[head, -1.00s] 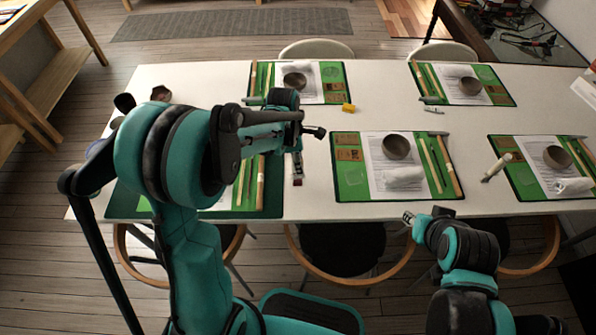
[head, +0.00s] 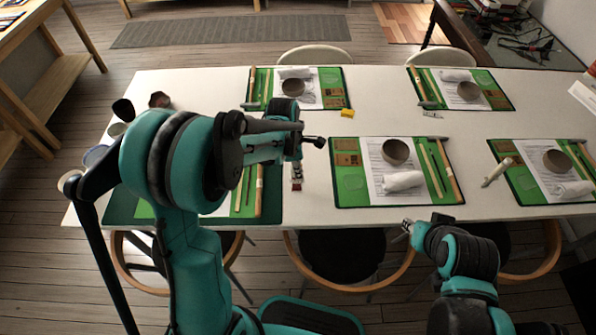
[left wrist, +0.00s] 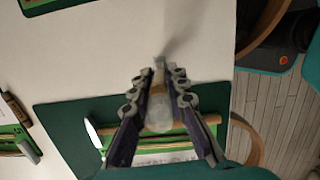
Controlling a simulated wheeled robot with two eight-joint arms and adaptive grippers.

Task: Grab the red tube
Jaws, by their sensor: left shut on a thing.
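My left gripper (left wrist: 158,105) is shut on a tube-like thing (left wrist: 159,116) in the left wrist view. That thing looks pale and tan, blurred, with no clear red on it from this side. In the head view a small slim thing with white and red parts (head: 297,184) shows just below my left wrist, near the right edge of the green mat. It looks like the red tube at my left fingertips; the fingers are mostly hidden by the arm. I cannot tell whether it touches the table. My right gripper (head: 408,226) is low, in front of the table's near edge.
The white table (head: 310,190) bears several green mats with papers, bowls and sticks. The nearest mat on the right (head: 350,190) has a white roll. A yellow block (head: 347,113) and a pale tube (head: 497,172) lie on the table. Chairs stand along the near edge.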

